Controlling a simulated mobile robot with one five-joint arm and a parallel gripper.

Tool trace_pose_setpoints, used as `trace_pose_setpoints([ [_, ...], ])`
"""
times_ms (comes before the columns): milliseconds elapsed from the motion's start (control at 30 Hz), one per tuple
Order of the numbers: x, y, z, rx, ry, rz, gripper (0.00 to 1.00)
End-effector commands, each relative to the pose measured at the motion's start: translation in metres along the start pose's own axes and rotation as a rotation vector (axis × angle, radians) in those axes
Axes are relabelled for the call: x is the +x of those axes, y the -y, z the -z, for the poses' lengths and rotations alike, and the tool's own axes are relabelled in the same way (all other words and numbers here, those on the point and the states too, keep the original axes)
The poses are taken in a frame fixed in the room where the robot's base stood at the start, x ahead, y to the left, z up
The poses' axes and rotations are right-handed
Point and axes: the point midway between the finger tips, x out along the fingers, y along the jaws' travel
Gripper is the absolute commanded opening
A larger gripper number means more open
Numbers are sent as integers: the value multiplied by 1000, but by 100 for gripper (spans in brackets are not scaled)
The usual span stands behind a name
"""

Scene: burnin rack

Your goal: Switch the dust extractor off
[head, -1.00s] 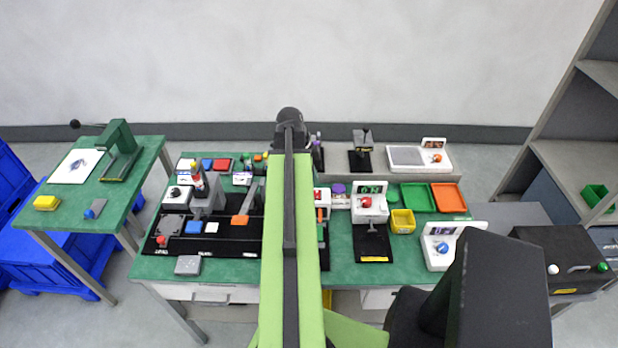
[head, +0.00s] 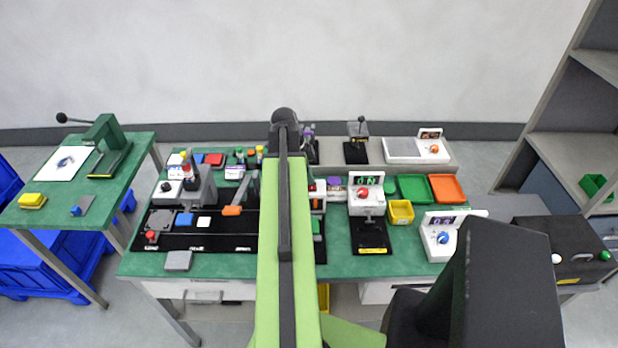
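I cannot tell for sure which thing is the dust extractor; no label naming it is readable.
The green bench (head: 345,263) holds white units with a red knob (head: 362,192) and a blue knob (head: 442,237), plus a yellow bin (head: 400,211). A smaller green table (head: 55,212) stands left, a grey shelf (head: 575,145) right. Floor shows between the tables.

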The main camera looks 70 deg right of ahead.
Motion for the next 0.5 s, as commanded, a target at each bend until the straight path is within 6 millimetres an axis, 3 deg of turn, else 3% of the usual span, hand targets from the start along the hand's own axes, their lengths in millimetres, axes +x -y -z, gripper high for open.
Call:
trace_pose_setpoints([
  [267,7,0,-3,5,10,3,0],
  [500,5,-13,-2,5,10,-1,0],
])
